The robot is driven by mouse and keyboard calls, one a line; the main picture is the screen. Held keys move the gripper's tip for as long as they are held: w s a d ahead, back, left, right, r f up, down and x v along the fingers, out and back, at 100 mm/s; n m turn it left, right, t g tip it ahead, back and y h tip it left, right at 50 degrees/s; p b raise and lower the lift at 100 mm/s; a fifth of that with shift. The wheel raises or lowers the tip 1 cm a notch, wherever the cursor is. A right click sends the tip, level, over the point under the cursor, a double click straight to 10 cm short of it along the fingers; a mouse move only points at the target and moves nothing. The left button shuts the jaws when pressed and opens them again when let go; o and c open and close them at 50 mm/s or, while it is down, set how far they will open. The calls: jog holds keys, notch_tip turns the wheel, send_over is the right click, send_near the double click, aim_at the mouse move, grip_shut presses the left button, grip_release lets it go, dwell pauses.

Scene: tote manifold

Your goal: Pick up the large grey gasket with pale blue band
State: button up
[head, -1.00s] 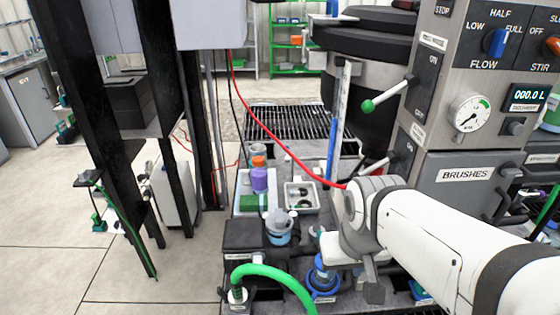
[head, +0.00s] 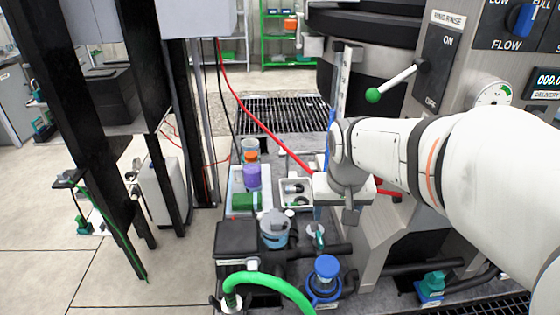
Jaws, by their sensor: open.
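A small white tray (head: 284,203) stands on the bench, left of my gripper. Dark, rounded pieces (head: 299,201) lie in it. They are too small to tell whether one is the large grey gasket or has a pale blue band. My gripper (head: 349,216) hangs just right of the tray, above the bench. One dark finger shows below its pale body. It is open, with nothing visible between the jaws, and the other finger is hard to make out.
A purple-topped bottle (head: 252,176) and green block (head: 246,201) stand left of the tray. A grey-and-blue jug (head: 274,230) and blue-capped bottle (head: 326,268) stand in front. A red hose (head: 262,125) runs down behind my gripper. A green-handled lever (head: 390,84) juts from the machine.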

jog(key=w+f+m+b, duration=0.1)
jog(key=w+f+b, duration=0.4)
jog(key=w, duration=0.9)
jog(key=m+t+h+b, duration=0.1)
jog(key=m+b, duration=0.2)
jog(key=b, duration=0.3)
send_near(301, 203)
jog(key=x, duration=0.6)
jog(key=shift+d+f+b, duration=0.1)
jog(key=shift+f+b, duration=0.15)
jog(key=shift+b, duration=0.15)
jog(key=c, duration=0.7)
jog(key=shift+r, duration=0.1)
